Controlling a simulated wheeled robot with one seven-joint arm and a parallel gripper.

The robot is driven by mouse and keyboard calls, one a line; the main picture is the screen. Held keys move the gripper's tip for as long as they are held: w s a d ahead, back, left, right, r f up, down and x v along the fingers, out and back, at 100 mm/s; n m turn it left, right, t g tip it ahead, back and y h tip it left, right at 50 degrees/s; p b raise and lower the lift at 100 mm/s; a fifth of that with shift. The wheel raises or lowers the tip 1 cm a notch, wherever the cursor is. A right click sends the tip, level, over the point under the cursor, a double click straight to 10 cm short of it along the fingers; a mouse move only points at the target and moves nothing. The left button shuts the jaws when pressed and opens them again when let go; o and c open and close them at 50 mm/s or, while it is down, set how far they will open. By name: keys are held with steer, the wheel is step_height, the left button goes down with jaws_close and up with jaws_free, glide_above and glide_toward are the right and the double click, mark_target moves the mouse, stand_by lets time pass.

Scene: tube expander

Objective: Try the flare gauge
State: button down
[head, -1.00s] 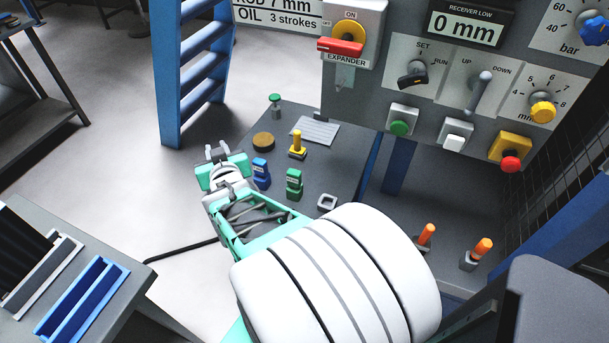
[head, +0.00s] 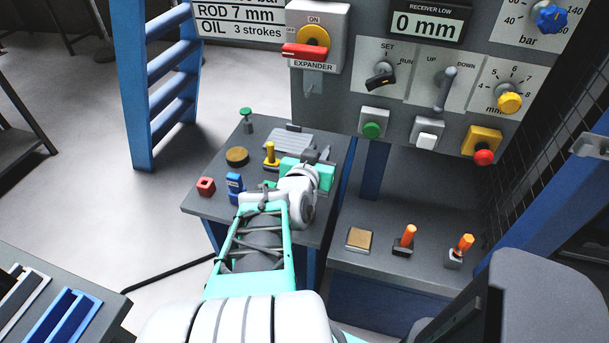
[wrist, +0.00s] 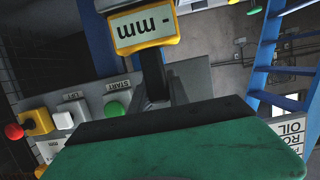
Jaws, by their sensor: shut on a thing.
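In the wrist view, a yellow-framed display unit with a dark stem (wrist: 145,28) shows upside down, reading "- mm". I take it for the flare gauge. My gripper (wrist: 160,85) is shut on its dark stem, with grey fingers on either side. The broad green and black shape in front looks like my gripper body and hides the lower part. In the head view, my gripper (head: 318,157) is over the right side of the small grey bench (head: 210,209). The gauge itself is hard to make out there.
The control panel (head: 345,78) stands behind. Two orange-handled pieces (head: 408,234) (head: 463,244) stand on the right shelf.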

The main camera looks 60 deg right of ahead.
steer(key=w+d+f+b, duration=0.2)
steer(key=w+d+f, duration=0.6)
steer(key=d+f, duration=0.2)
step_height(320, 180, down, 2)
steer(key=shift+d+f, duration=0.1)
steer(key=shift+d, duration=0.05)
steer(key=shift+f+b, duration=0.3)
steer(key=shift+b, duration=0.1)
steer(key=c, duration=1.3)
jaws_free()
steer(key=shift+o, duration=0.2)
steer(key=shift+r+p, duration=0.2)
steer(key=shift+p, duration=0.2)
